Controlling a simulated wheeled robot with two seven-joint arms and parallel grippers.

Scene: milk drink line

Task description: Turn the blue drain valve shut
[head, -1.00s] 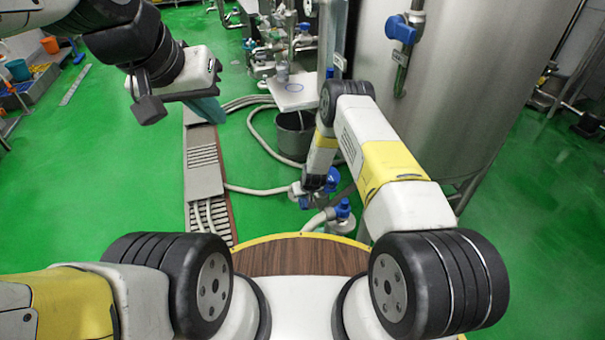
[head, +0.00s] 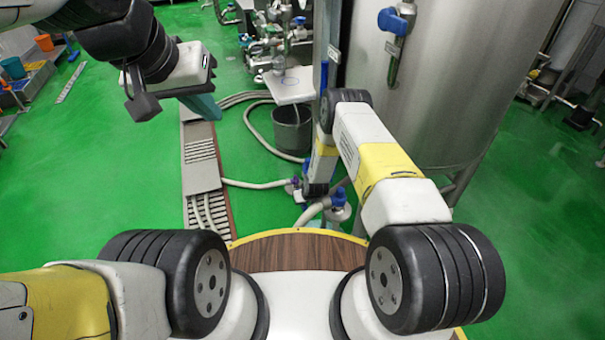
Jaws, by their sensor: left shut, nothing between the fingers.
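A blue-handled valve (head: 339,197) sits low on the pipework by the floor hoses, just right of my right wrist. Another blue-handled valve (head: 393,20) hangs on a pipe at the tank's front. The frames do not tell which is the drain valve. My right gripper (head: 316,191) points down beside the low valve. Its fingers are hidden, and I cannot tell whether it touches the valve. My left gripper (head: 205,107) is shut and empty, with teal fingertips, above the floor drain at the upper left.
A steel tank (head: 450,90) stands at the right. A grey bucket (head: 292,130) stands behind my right wrist, below a small white shelf (head: 287,90). Hoses (head: 255,184) cross the floor to a drain channel (head: 201,170). Green floor at the left is open.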

